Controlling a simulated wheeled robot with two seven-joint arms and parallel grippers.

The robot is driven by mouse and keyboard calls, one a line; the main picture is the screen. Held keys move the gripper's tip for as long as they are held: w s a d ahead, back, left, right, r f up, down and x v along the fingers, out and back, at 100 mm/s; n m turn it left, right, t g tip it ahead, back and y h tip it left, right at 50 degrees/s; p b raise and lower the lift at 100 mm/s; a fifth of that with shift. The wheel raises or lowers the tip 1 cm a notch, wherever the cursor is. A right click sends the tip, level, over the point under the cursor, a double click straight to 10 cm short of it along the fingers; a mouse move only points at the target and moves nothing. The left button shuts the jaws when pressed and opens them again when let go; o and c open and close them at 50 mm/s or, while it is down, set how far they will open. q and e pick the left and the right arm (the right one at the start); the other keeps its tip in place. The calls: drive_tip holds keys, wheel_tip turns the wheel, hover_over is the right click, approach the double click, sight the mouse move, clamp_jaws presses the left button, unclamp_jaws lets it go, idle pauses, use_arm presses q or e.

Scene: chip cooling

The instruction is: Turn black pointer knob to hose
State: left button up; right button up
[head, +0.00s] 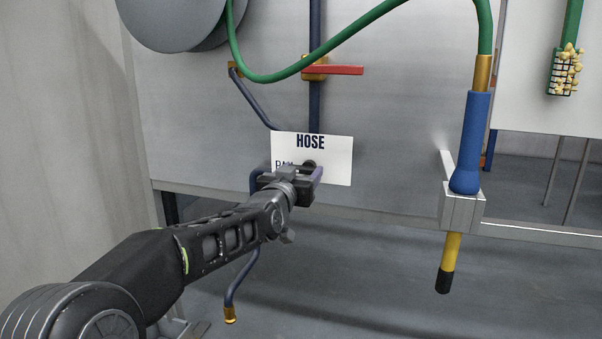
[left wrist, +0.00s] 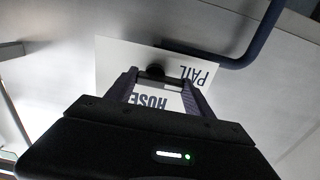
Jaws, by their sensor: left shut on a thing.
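The white label plate (head: 338,160) on the grey wall panel reads HOSE at its top, with a partly covered word at its left. In the left wrist view the plate (left wrist: 115,55) shows HOSE and PAIL upside down. The black pointer knob (head: 310,164) is in front of the plate, largely hidden by my left gripper (head: 312,176). The knob (left wrist: 154,70) also shows between the fingers in the left wrist view. My left gripper is shut on the knob. Where the pointer aims is hidden. My right gripper is not in view.
A green hose (head: 350,38) runs above to a blue-handled wand (head: 473,130) in a grey holder (head: 462,207) at right. A red lever valve (head: 335,70) sits above the plate. Dark blue pipes (head: 252,98) run near my arm.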

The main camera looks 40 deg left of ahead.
use_arm(q)
drive_tip(key=shift+m, duration=0.3)
drive_tip(key=m+p, duration=0.1)
drive_tip(key=m, duration=0.2)
drive_tip(key=shift+r, duration=0.2)
drive_tip(key=m+p, duration=0.1)
drive_tip(key=m, duration=0.3)
drive_tip(key=shift+d+r+m, duration=0.1)
drive_tip(key=shift+r+m, duration=0.05)
drive_tip(key=shift+m, duration=0.25)
drive_tip(key=m+p, duration=0.2)
drive_tip(key=m, duration=0.3)
drive_tip(key=shift+w+d+r, duration=0.1)
drive_tip(key=shift+d, duration=0.05)
drive_tip(key=m+p, duration=0.1)
drive_tip(key=m, duration=0.3)
drive_tip(key=shift+d+m+p, duration=0.15)
drive_tip(key=shift+m+p, duration=0.15)
drive_tip(key=o, duration=1.4)
